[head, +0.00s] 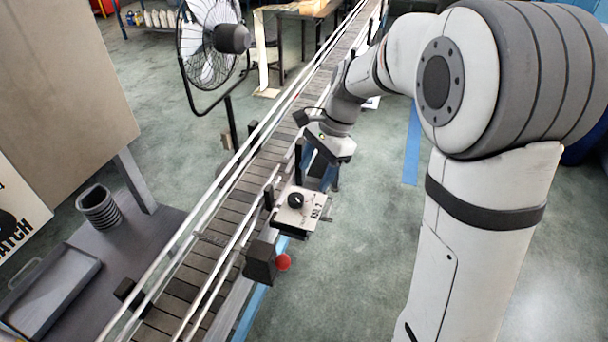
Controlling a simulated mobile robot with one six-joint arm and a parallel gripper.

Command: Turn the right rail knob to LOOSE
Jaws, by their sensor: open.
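The slatted conveyor (212,232) runs from the lower left to the upper right between pale guide rails. A black round knob (296,200) sits on a white plate (313,203) at the conveyor's right side. The plate has dark lettering too small to read surely, and I cannot make out LOOSE. A red round knob (283,262) sticks out from a dark box (261,260) nearer to me. I cannot tell which part is the right rail knob. My gripper (333,153) is open beside the right rail, beyond the white plate and apart from it. Its fingertips are small and hard to make out.
A black fan (212,45) stands left of the conveyor. Dark upright posts stand along the right rail near my gripper. A grey table (150,240) with a ribbed cup (99,208) and a tray (50,290) is at lower left. The floor right of the conveyor is clear.

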